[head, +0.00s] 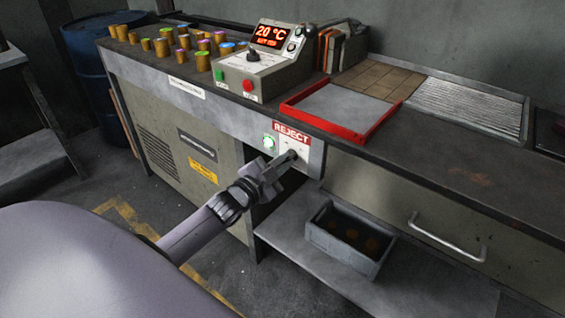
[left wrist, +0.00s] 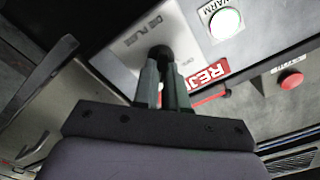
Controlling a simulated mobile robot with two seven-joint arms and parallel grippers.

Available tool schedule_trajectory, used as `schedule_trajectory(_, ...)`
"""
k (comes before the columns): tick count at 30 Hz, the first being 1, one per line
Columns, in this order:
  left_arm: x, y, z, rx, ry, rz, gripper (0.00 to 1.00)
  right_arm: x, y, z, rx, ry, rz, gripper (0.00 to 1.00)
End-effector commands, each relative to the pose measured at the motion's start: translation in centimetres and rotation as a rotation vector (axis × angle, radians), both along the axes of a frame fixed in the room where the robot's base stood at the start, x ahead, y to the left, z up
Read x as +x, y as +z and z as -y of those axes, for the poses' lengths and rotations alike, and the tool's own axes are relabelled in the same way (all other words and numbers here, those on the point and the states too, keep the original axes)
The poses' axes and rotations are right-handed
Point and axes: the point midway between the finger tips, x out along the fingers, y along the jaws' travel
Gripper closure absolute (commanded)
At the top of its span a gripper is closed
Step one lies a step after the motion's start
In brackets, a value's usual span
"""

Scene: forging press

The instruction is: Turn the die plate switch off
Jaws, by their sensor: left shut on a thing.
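The die plate switch is a dark knob on a pale panel (head: 312,160) below the bench top, under a red REJECT label (head: 291,132). In the left wrist view the dark knob (left wrist: 160,52) shows between the lettering DIE PLATE and a small, upside-down OFF mark. My left gripper (head: 289,157) reaches the panel from the lower left. In the left wrist view its two fingers (left wrist: 164,78) are closed around the knob and hide part of it, so its exact angle is hard to tell. My right gripper is not in view.
A lit WARM lamp (head: 269,142) sits left of the switch. Above stand a control box (head: 238,78) reading 20 °C, with a green and a red button, and a red-rimmed tray (head: 349,135). A grey bin (head: 338,250) is on the lower shelf.

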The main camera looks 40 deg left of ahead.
Motion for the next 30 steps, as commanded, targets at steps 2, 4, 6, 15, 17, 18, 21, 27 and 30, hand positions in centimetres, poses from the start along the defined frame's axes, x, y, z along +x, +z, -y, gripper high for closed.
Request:
schedule_trajectory(2, 0.0, 0.0, 0.0, -0.015, -0.001, -0.002, 1.0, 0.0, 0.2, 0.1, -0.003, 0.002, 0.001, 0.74)
schedule_trajectory(4, 0.0, 0.1, 0.0, -0.037, -0.001, -0.004, 1.0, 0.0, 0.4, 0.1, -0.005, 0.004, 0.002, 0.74)
schedule_trajectory(6, 0.0, 0.2, 0.0, -0.067, 0.0, -0.005, 1.0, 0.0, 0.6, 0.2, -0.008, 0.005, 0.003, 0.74)
schedule_trajectory(15, 0.0, 0.4, -0.1, -0.291, 0.001, -0.025, 1.0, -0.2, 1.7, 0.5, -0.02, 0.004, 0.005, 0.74)
schedule_trajectory(17, 0.0, 0.4, -0.2, -0.348, 0.001, -0.029, 1.0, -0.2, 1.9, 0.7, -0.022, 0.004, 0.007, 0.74)
schedule_trajectory(18, 0.0, 0.4, -0.2, -0.387, 0.001, -0.033, 1.0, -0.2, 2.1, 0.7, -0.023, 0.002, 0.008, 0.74)
schedule_trajectory(21, 0.0, 0.3, -0.2, -0.482, 0.001, -0.04, 1.0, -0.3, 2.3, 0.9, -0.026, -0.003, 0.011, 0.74)
schedule_trajectory(27, 0.0, 0.3, -0.3, -0.671, 0.001, -0.055, 1.0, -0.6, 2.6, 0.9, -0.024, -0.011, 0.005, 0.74)
schedule_trajectory(30, 0.0, 0.2, -0.4, -0.766, 0.0, -0.062, 1.0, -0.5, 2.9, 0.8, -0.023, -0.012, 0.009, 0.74)
